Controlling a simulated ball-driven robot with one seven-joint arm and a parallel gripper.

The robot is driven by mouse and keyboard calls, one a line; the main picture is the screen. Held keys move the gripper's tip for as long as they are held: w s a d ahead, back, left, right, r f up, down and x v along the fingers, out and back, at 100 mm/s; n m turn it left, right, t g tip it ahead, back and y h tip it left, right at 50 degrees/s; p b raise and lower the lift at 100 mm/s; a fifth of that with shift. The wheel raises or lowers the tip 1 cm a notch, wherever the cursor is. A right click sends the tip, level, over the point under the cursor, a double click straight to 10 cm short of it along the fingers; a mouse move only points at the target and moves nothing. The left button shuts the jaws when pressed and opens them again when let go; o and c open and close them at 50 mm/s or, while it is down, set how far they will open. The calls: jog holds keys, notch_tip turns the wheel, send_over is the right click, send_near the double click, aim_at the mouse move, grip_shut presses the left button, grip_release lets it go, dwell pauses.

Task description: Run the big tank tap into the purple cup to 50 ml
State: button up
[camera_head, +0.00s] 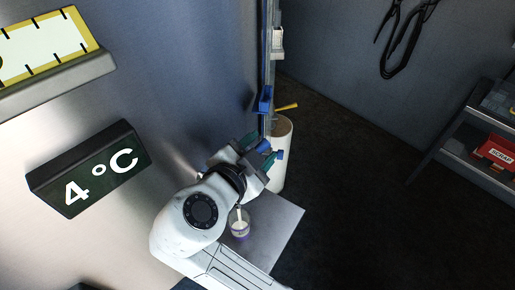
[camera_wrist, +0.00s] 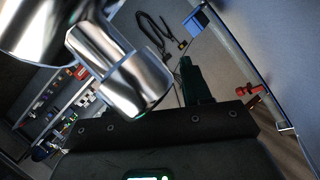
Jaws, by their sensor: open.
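The purple cup (camera_head: 240,233) stands on a grey metal plate below my arm, with white in it. A thin white streak shows just above the cup, seemingly a stream. The big tank (camera_head: 180,80) is the large steel wall at left, with a "4 °C" sign. My gripper (camera_head: 260,150) is open beside the tank, above and beyond the cup. In the wrist view, a shiny steel tap part (camera_wrist: 120,70) lies close in front of the jaws and hides one finger. The other dark finger (camera_wrist: 196,82) shows to its right. The cup's fill level is too small to read.
The metal plate (camera_head: 285,222) extends right of the cup. A white cylinder (camera_head: 282,165) stands behind my gripper, beside a vertical rail with a blue clamp (camera_head: 264,101). A shelf with a red box (camera_head: 494,152) stands at right. Dark floor between is clear.

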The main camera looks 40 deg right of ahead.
jog(key=shift+a, duration=0.1)
jog(key=b+v, duration=0.1)
jog(key=v, duration=0.9)
jog(key=shift+s+a+b, duration=0.2)
jog(key=shift+a+b, duration=0.1)
jog(key=shift+b, duration=0.05)
jog(key=shift+r, duration=0.1)
dwell(6.4)
